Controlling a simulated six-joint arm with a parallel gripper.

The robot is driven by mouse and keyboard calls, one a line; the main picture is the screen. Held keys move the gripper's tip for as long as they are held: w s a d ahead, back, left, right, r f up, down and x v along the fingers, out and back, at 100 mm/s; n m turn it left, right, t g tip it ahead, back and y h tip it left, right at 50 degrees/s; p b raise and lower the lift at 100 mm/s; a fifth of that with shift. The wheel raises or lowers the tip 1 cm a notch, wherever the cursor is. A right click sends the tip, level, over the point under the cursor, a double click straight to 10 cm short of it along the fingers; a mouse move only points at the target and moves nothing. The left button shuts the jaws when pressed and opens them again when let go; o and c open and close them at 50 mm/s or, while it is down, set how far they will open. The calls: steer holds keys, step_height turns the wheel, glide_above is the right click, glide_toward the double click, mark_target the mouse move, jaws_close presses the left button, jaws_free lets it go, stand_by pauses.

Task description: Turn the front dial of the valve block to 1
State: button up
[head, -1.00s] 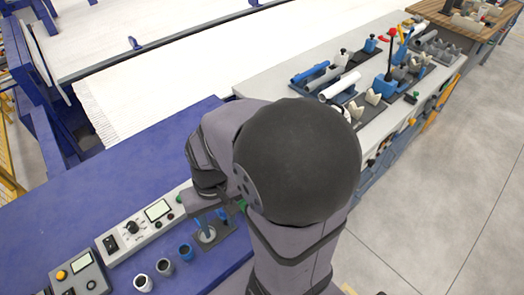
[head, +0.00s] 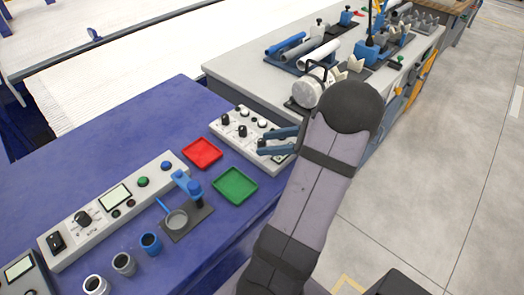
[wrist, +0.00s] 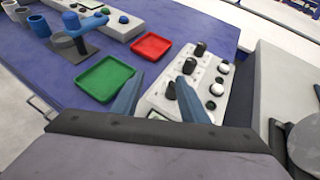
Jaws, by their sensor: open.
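The valve block (head: 245,131) is a pale panel with a row of black dials and a row of white knobs, at the blue table's right end. It also shows in the wrist view (wrist: 155,103). The black dial (wrist: 171,90) nearest my gripper is probably the front one; its markings are too small to read. My gripper (head: 266,143) is open, its two blue fingers over the block's near end. In the wrist view that dial appears between the fingers (wrist: 159,78), closer to the right one. I cannot tell whether they touch.
A red tray (head: 202,153) and a green tray (head: 235,185) lie left of the block. A blue stand (head: 194,192), several cups and a control panel (head: 110,215) are farther left. A grey bench (head: 255,75) with pipes adjoins behind.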

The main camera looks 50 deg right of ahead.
mark_target(264, 141)
steer(key=shift+m+t+h, duration=0.6)
steer(key=shift+m+t, duration=0.2)
steer(key=shift+m, duration=0.1)
steer(key=d, duration=0.1)
steer(key=s+d, duration=0.1)
steer(key=d, duration=0.1)
steer(key=shift+s+d+f+b, duration=0.25)
steer(key=shift+s+d+b, duration=0.05)
steer(key=shift+s+d, duration=0.1)
steer(key=shift+p+x, duration=0.45)
steer(key=shift+x, duration=3.25)
steer(key=shift+a, duration=0.15)
jaws_close()
